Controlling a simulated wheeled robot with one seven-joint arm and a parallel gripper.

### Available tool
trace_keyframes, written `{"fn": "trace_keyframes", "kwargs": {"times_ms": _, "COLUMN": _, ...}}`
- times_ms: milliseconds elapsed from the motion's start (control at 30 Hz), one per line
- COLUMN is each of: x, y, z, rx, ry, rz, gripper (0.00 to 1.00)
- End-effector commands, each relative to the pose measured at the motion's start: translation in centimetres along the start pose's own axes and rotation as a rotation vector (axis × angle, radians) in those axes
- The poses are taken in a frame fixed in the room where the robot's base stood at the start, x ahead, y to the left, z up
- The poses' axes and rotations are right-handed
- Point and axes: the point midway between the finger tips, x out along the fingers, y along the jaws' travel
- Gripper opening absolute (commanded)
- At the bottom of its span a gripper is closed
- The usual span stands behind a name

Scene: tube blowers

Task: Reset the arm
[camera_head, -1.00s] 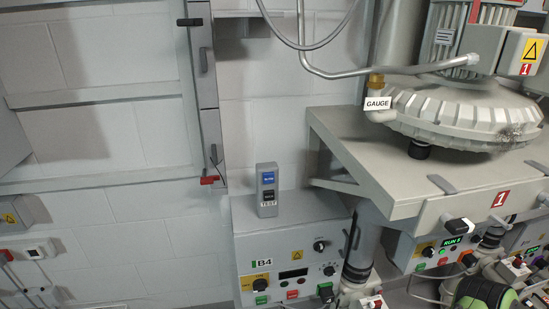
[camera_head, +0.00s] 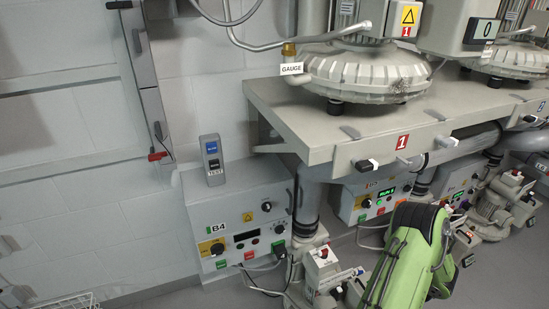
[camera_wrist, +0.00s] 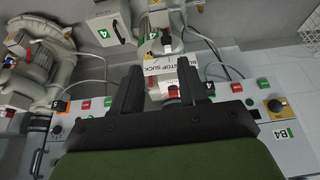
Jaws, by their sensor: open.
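My gripper shows in the wrist view (camera_wrist: 160,92) with its two dark fingers apart and nothing seen between them. It points towards a white device labelled "STOP SUCK" (camera_wrist: 163,66), beyond the fingertips; I cannot tell the distance. In the head view my green arm (camera_head: 412,255) is at the lower right, in front of the equipment, and its gripper end is not clearly seen there. The control box B4 (camera_head: 232,222) stands left of the arm, and its label also shows in the wrist view (camera_wrist: 284,134).
A grey shelf (camera_head: 330,155) numbered 1 carries a round blower (camera_head: 365,72) with a GAUGE label above the arm. A grey and blue test unit (camera_head: 211,160) stands on the B4 box. More control boxes (camera_head: 372,195) sit under the shelf. Bare floor shows at lower left.

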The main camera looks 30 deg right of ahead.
Motion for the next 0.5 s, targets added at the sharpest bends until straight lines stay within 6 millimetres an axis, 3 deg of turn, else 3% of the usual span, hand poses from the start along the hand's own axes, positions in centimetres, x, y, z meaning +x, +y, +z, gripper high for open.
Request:
{"fn": "trace_keyframes", "kwargs": {"times_ms": 33, "x": -1.1, "y": -0.4, "z": -1.9, "rx": -0.013, "ry": 0.009, "rz": -0.001, "gripper": 0.43}}
{"fn": "trace_keyframes", "kwargs": {"times_ms": 167, "x": -3.9, "y": -2.1, "z": -6.4, "rx": -0.028, "ry": 0.015, "rz": -0.011, "gripper": 0.43}}
{"fn": "trace_keyframes", "kwargs": {"times_ms": 267, "x": -6.9, "y": -4.4, "z": -10.5, "rx": -0.044, "ry": 0.021, "rz": -0.024, "gripper": 0.43}}
{"fn": "trace_keyframes", "kwargs": {"times_ms": 367, "x": -11.1, "y": -8.2, "z": -15.2, "rx": -0.068, "ry": 0.028, "rz": -0.041, "gripper": 0.43}}
{"fn": "trace_keyframes", "kwargs": {"times_ms": 500, "x": -18.8, "y": -16.3, "z": -20.6, "rx": -0.107, "ry": 0.031, "rz": -0.07, "gripper": 0.43}}
